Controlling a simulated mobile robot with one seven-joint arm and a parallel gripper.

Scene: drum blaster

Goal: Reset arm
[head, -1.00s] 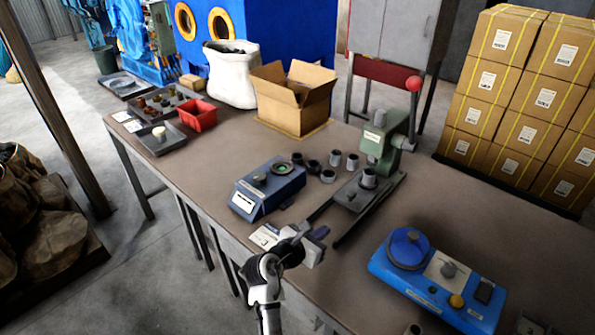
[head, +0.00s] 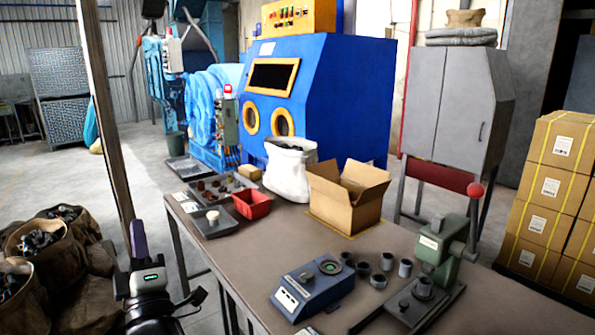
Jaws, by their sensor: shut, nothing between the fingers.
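In the head view my gripper (head: 138,235) shows at the lower left, pointing upward with its dark purple fingertip at the top. It is shut and empty. It is in the air, apart from the bench, just left of the bench's near left edge. The dark wrist below it runs out of the bottom of the picture.
The brown workbench (head: 280,255) carries a blue device (head: 312,288), a green press (head: 440,250), an open carton (head: 345,195), a white sack (head: 288,172) and a red bin (head: 252,205). Dark sacks (head: 55,240) and a post (head: 108,130) are close to my gripper.

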